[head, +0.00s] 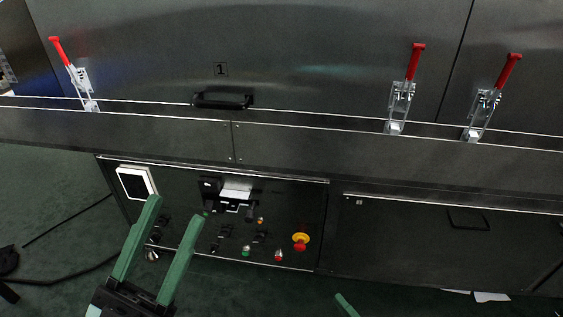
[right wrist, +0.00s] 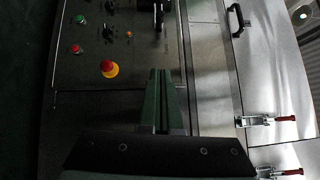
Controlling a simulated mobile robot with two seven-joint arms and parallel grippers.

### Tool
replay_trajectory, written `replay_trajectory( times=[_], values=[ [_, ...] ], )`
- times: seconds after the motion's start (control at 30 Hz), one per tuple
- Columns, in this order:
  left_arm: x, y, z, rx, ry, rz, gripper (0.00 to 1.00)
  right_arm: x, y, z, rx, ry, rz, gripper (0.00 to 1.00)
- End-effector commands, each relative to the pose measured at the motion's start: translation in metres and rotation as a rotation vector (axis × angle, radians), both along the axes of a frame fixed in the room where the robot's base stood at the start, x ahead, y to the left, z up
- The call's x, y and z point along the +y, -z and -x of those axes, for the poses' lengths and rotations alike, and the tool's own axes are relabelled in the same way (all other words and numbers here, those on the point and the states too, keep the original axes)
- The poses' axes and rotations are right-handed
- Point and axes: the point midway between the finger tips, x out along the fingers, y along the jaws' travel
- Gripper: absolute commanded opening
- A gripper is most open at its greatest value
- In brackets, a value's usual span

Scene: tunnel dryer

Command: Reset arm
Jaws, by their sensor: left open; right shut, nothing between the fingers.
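My left gripper (head: 158,238) is in the lower left of the head view, its two green fingers apart and empty in front of the control panel (head: 220,262). My right gripper shows only as a green fingertip (head: 346,305) at the bottom edge of the head view. In the right wrist view my right gripper (right wrist: 158,85) has its green fingers together with nothing between them. It is in front of the dryer's metal front, beside the red and yellow emergency stop (right wrist: 109,69). That stop also shows in the head view (head: 300,241).
Toggle clamps with red handles stand along the dryer's ledge, one at the left (head: 75,75) and two at the right (head: 402,95), (head: 487,98). A black handle (head: 222,100) sits below the number 1. Cables (head: 65,265) lie on the green floor at the left.

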Motion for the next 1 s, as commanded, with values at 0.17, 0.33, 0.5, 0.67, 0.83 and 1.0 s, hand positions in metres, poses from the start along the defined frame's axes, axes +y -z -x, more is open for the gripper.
replay_trajectory(
  times=[0.17,0.33,0.5,0.67,0.83,1.0],
  values=[
    [0.000,0.000,0.000,0.000,0.000,0.000,0.50,-0.021,-0.019,0.003,-0.109,-0.020,0.159,0.00],
    [0.000,0.000,0.000,0.000,0.000,0.000,0.50,0.004,-0.075,0.011,-0.370,-0.013,0.350,0.00],
    [0.000,0.000,0.000,0.000,0.000,0.000,0.50,0.025,-0.150,0.027,-0.712,0.051,0.596,0.00],
    [0.000,0.000,0.000,0.000,0.000,0.000,0.50,0.037,-0.233,0.053,-1.078,0.192,0.879,0.00],
    [0.000,0.000,0.000,0.000,0.000,0.000,0.50,0.042,-0.302,0.082,-1.372,0.371,1.136,0.00],
    [0.000,0.000,0.000,0.000,0.000,0.000,0.50,0.042,-0.357,0.112,-1.594,0.559,1.356,0.00]
  ],
)
